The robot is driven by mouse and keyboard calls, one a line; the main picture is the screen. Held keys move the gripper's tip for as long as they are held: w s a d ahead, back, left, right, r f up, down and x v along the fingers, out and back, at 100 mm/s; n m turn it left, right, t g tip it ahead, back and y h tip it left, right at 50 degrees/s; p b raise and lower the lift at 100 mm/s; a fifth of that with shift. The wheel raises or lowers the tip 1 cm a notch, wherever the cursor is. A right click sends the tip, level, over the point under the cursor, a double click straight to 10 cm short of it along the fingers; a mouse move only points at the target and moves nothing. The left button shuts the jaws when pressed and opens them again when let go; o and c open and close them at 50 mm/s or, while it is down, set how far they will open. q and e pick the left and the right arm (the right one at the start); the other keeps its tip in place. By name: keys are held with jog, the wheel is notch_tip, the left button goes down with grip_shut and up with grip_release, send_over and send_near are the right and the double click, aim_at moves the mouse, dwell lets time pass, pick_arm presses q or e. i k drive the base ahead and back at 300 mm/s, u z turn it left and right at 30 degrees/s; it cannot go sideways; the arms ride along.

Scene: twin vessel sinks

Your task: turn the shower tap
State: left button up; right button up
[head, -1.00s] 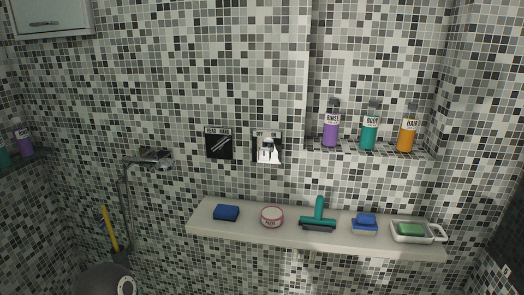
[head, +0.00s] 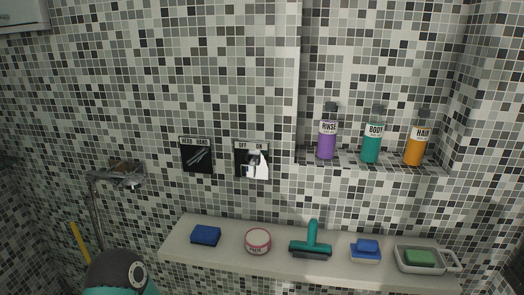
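The lever's exact angle is hard to make out. A second black plate (head: 197,156) with a slanted silver mark sits to its left; its label is too small to read surely. Neither gripper is in view. A dark rounded part with teal at the bottom left is my own arm, well below and left of the tap.
A pale ledge (head: 180,247) juts out below the tap, holding a blue sponge (head: 206,235), a round tin (head: 257,240), a teal squeegee (head: 311,243), a blue brush (head: 366,250) and a soap dish (head: 427,268). Three bottles stand in the niche (head: 440,168). A chrome shower fitting (head: 124,172) is at left.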

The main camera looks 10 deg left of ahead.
aim_at(248, 169)
jog(key=z, duration=0.2)
jog(key=i, duration=0.8)
jog(key=u, duration=1.95)
